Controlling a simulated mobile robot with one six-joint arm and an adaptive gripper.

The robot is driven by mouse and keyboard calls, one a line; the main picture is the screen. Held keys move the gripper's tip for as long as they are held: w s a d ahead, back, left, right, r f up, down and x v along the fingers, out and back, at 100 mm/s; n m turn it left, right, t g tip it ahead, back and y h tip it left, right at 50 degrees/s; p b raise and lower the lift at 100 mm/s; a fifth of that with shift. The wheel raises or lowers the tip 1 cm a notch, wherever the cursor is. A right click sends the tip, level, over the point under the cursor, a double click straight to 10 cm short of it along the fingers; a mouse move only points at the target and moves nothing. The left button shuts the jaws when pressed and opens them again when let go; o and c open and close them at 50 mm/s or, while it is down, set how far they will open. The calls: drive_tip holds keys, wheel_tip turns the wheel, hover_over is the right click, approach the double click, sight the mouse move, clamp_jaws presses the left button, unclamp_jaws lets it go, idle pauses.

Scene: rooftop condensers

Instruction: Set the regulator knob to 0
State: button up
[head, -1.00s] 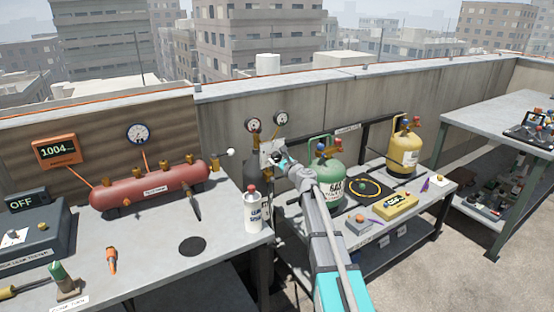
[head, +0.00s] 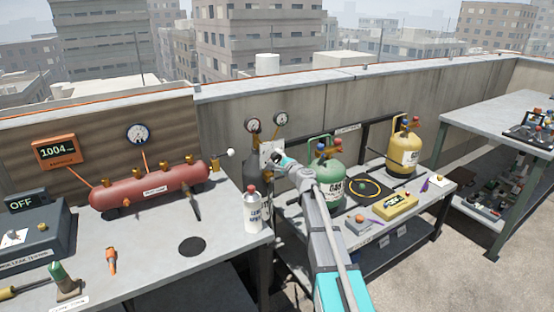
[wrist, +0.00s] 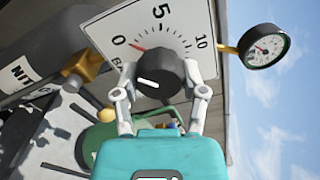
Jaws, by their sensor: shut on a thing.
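The black regulator knob (wrist: 158,72) sits on a white dial plate (wrist: 178,25) marked 0, 5 and 10 in the wrist view. A short white mark on the knob's face lies on its lower left part. A red line on the plate lies close to the 0. My gripper (wrist: 161,84) is shut on the knob, with one finger at each side of it. In the head view my gripper (head: 279,159) reaches the plate (head: 266,148) beside the dark cylinder (head: 253,165). The knob is hidden there by my gripper.
Two round gauges (head: 253,126) (head: 281,119) stand above the plate. A white spray can (head: 252,212) stands left of my arm, and a green cylinder (head: 331,185) stands close on its right. A red tank (head: 150,187) lies on the left bench.

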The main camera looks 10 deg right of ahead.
drive_tip(key=shift+n, duration=0.4)
drive_tip(key=o, duration=1.1)
drive_tip(key=shift+o, duration=0.2)
drive_tip(key=shift+s, duration=0.15)
drive_tip(key=v, duration=1.1)
drive_tip(key=shift+s+d, duration=0.15)
drive_tip(key=shift+s, duration=0.2)
